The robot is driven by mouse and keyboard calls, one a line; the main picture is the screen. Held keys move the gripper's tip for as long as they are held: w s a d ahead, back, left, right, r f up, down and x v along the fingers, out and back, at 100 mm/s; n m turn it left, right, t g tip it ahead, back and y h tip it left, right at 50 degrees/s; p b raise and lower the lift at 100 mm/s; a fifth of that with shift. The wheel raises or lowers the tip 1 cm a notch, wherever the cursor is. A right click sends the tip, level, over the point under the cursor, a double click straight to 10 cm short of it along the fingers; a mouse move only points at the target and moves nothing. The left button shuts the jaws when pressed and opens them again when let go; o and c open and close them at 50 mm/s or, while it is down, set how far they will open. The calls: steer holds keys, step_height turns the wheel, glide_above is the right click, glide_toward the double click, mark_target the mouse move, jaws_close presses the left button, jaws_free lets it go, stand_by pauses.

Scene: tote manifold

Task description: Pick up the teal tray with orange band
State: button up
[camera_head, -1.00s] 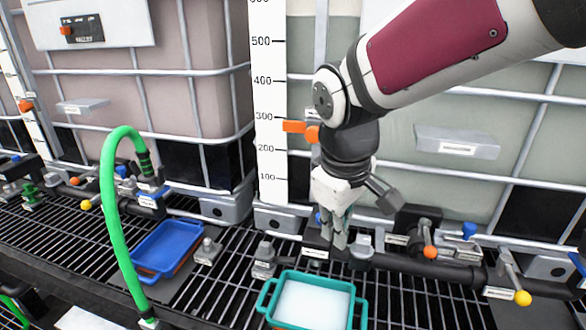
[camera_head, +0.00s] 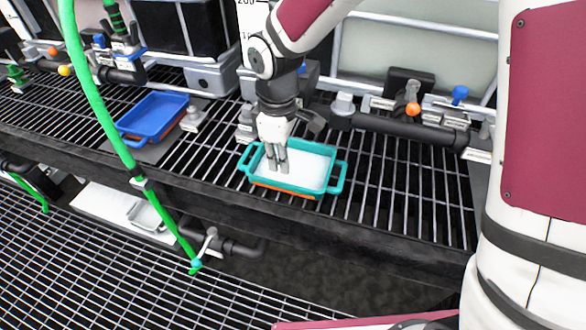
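The teal tray with an orange band (camera_head: 327,188) sits on the black grating, with a white surface or contents inside and a handle at each end. The orange band shows along its lower front edge. My gripper (camera_head: 278,168) points down over the left part of the tray, its fingertips appearing in front of the white interior. The fingers look close together. I cannot tell whether they touch the tray or how far apart they are.
Dark pipes with valves (camera_head: 400,128) run behind the teal tray. The shelf's front edge (camera_head: 330,225) drops to a lower grating (camera_head: 100,255).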

mark_target(283, 183)
step_height(283, 183, down, 8)
steer(key=shift+s+d+f+b, duration=0.1)
steer(key=shift+d+b, duration=0.05)
steer(key=shift+b, duration=0.55)
steer(key=shift+c, duration=0.3)
jaws_close()
